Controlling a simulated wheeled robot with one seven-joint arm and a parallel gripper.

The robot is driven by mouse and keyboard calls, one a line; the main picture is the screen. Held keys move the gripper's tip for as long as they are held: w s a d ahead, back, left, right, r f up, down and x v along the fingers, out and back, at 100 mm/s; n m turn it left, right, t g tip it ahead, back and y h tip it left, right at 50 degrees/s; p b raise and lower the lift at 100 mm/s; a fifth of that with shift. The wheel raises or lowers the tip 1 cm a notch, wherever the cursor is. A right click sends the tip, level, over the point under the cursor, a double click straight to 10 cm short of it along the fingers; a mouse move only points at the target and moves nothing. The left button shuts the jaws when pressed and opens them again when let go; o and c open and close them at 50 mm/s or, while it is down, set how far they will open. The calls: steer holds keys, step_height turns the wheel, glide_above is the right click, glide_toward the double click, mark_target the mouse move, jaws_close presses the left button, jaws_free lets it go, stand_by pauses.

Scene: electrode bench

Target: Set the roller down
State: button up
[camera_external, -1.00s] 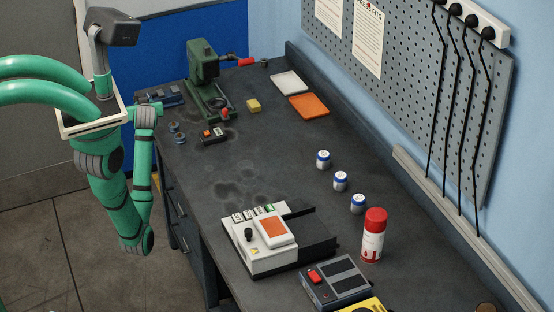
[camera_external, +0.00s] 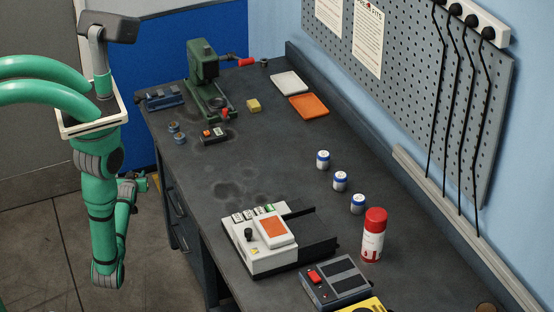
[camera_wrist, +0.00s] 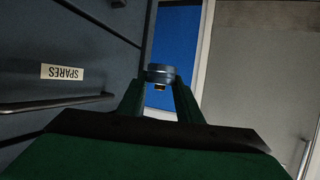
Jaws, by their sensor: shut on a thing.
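My gripper (camera_wrist: 159,88) is shut on the roller (camera_wrist: 160,72), a small blue-grey round piece held between the fingertips in the wrist view. The fingers hide part of its sides. In the outside view my gripper (camera_external: 138,184) is small and partly hidden by my arm, off the left side of the bench and seemingly below its top. The held roller cannot be made out there. Two similar small blue-grey rollers stand on the bench (camera_external: 270,150) near its left edge, the farther one (camera_external: 173,127) and the nearer one (camera_external: 180,138).
A drawer front with a SPARES label (camera_wrist: 62,72) and handle (camera_wrist: 58,104) is close on the left in the wrist view. The bench middle is clear.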

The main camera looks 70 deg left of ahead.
steer(key=s+d+f+m+t+h, duration=0.2)
steer(key=d+f+m+t, duration=0.1)
steer(key=d+f, duration=0.85)
steer(key=s+d+f+m+t+h, duration=0.3)
steer(key=d+f, duration=0.6)
steer(key=f, duration=0.5)
steer(key=shift+s+d+f+m+t+h, duration=0.5)
steer(key=shift+s+d+f+m+h, duration=0.6)
steer(key=shift+d+f, duration=1.9)
steer(key=shift+s+d+f+m+t+h, duration=0.55)
steer(key=shift+s+d+f+m, duration=0.6)
steer(key=shift+d, duration=3.35)
steer(key=w+d+r+h, duration=0.1)
steer(key=w+d+r, duration=0.25)
steer(key=w, duration=0.45)
steer(key=w+d+r+m, duration=0.1)
steer(key=w+d+r, duration=0.25)
steer(key=w, duration=0.45)
steer(key=w+d+r+h, duration=0.1)
steer(key=w+d+r, duration=0.2)
steer(key=w+d, duration=0.35)
steer(key=w+d+r+m+h, duration=0.1)
steer(key=w+d+r, duration=0.5)
steer(key=w+r, duration=0.3)
steer(key=w+d+r+m+h, duration=0.1)
steer(key=w+d+r, duration=0.5)
steer(key=w+r, duration=0.3)
steer(key=a, duration=0.6)
steer(key=shift+a+r, duration=0.15)
steer(key=shift+a, duration=0.1)
